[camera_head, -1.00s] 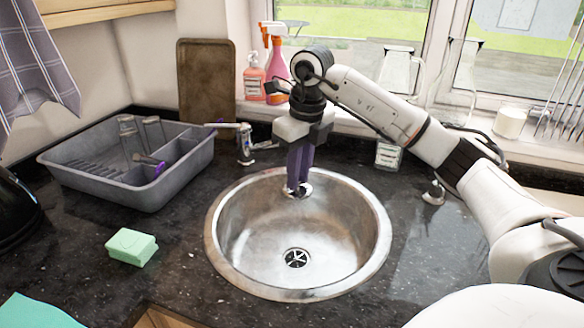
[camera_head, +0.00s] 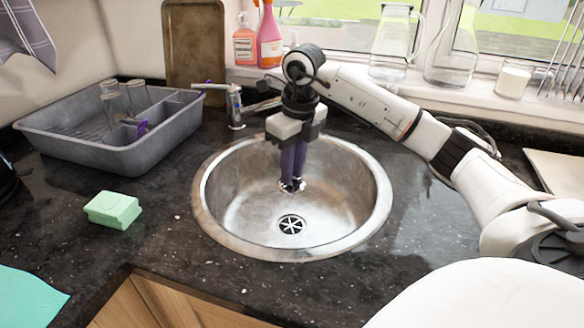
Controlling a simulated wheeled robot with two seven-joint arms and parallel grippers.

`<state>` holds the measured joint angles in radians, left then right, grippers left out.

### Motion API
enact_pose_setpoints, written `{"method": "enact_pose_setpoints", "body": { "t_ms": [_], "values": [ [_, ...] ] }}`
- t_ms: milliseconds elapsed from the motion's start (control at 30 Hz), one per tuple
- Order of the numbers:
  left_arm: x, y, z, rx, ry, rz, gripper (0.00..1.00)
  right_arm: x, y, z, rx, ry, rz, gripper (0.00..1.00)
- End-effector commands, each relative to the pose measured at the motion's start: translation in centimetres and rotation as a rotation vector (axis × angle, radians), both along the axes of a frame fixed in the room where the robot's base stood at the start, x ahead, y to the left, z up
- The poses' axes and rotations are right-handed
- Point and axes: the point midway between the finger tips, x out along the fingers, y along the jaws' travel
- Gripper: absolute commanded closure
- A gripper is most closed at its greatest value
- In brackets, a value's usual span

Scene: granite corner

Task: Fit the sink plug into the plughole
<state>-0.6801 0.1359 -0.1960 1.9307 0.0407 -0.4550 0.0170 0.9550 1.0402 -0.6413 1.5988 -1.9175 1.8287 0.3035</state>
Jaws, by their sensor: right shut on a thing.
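The round steel sink (camera_head: 222,205) is set into the dark worktop. Its plughole (camera_head: 291,224), a dark round with a pale star-shaped grate, is open to view in the sink floor. My right gripper (camera_head: 292,182) points down inside the sink with its long purple fingers. It is shut on the sink plug (camera_head: 292,187), a small shiny piece at the fingertips that is mostly hidden by them. In the picture the plug is just above the plughole, apart from it. Its exact height over the sink floor is hard to tell. My left gripper is not in view.
The tap (camera_head: 235,108) stands behind the sink's left rim, close to my gripper. A grey dish rack (camera_head: 110,150) with glasses and a green sponge (camera_head: 113,209) lie to the left. Bottles and jugs line the windowsill.

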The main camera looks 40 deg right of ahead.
Motion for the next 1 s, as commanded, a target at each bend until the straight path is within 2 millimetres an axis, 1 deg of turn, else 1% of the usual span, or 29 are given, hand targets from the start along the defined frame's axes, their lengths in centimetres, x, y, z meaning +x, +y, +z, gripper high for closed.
{"method": "enact_pose_setpoints", "body": {
  "t_ms": [233,267,333,400,700,1000],
  "values": [
    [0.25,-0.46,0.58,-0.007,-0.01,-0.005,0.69,0.01,0.02,-0.03,0.0,-0.001,0.0,1.0],
    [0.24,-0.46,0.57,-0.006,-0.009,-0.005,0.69,0.0,0.02,-0.04,0.0,0.0,0.0,0.82],
    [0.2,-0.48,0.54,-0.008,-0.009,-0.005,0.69,0.01,0.02,-0.05,0.0,0.0,0.0,0.7],
    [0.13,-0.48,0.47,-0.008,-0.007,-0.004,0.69,0.01,0.02,-0.05,0.0,0.0,0.0,0.62],
    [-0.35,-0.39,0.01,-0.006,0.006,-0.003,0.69,0.0,0.02,-0.05,0.0,0.0,0.0,0.62],
    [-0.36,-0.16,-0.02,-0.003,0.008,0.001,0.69,0.0,0.01,0.01,0.0,0.0,0.0,0.62]
  ]
}}
